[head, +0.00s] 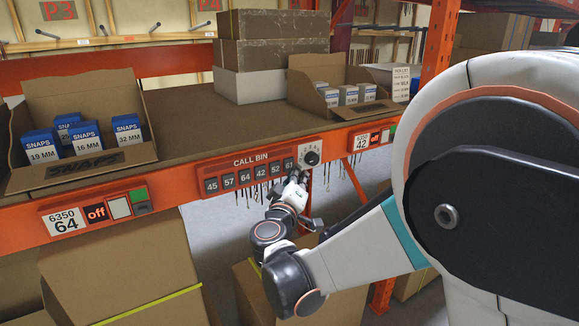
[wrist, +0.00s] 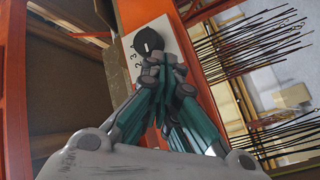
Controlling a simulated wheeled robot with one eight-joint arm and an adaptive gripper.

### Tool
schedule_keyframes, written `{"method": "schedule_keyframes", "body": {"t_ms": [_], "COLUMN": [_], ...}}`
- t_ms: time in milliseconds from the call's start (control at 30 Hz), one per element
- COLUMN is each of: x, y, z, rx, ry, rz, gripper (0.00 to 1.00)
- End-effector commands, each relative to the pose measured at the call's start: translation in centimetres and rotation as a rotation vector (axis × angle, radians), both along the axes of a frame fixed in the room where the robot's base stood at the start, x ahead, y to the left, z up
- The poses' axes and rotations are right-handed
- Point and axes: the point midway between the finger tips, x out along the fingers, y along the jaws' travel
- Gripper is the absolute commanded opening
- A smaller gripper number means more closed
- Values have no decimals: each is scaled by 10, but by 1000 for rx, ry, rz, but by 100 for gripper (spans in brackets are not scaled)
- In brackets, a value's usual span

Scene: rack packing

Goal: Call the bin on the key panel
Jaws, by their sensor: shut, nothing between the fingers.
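The key panel (head: 250,163) is on the orange shelf beam in the head view, marked CALL BIN. Its dark keys read 45, 57, 64, 42, 52 and 61. A black dial (head: 311,158) on a white plate is at its right end. The dial (wrist: 148,41) also shows in the wrist view, with numbers on its plate. My gripper (head: 296,180) is shut and empty, just below the panel's right end. In the wrist view my gripper's fingertips (wrist: 152,68) lie close to the dial; I cannot tell whether they touch it.
A bin of SNAPS boxes (head: 18,180) stands on the shelf (head: 190,115) at left, with a display reading 64 (head: 64,221) below. Another open bin (head: 352,112) stands at right, above a display reading 42 (head: 362,142). Thin dark rods (wrist: 250,45) hang behind the beam.

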Motion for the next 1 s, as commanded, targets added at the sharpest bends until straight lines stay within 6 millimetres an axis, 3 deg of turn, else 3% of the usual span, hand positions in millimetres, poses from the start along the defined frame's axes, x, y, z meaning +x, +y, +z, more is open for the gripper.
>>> {"method": "schedule_keyframes", "body": {"t_ms": [267, 800, 1000], "x": [-2, -39, -42], "y": [-1, -27, -28], "z": [0, 0, 0], "rx": [0, 0, 0], "ry": [0, 0, 0], "rz": [0, 0, 0], "gripper": [0, 0, 0]}}
